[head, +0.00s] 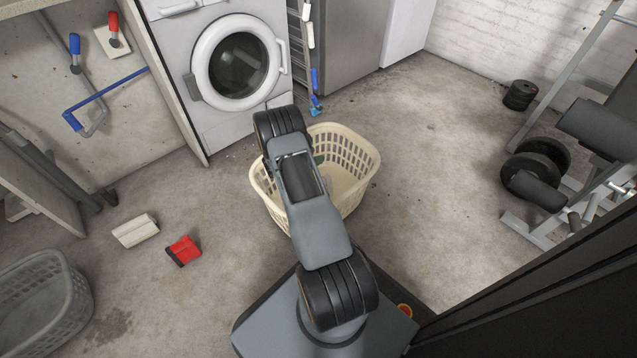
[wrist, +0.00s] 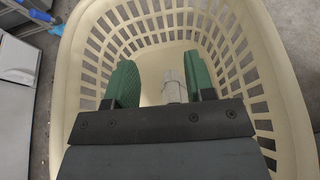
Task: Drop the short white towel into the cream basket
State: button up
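The cream basket (head: 361,160) stands on the floor in front of the washing machine, and its slatted wall fills much of the wrist view (wrist: 262,75). My gripper (wrist: 160,82) points down over the basket, its green fingers apart. A small pale grey-white piece (wrist: 172,92) shows between the fingers, nearer the right one. I cannot tell if it is the short white towel lying in the basket; no grip on it shows. In the head view my arm hides part of the basket's inside.
A red folded thing (head: 183,250) lies near the white one. A grey basket (head: 50,305) stands at the lower left. The washing machine (head: 237,70) is just behind the cream basket. Weights (head: 535,170) and a bench are at right. The floor between is clear.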

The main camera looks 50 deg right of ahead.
jog(key=shift+o, duration=0.9)
jog(key=p+v, duration=0.5)
jog(key=v, duration=0.8)
jog(key=shift+a+r, duration=0.25)
jog(key=shift+a, duration=0.1)
jog(key=shift+w, duration=0.1)
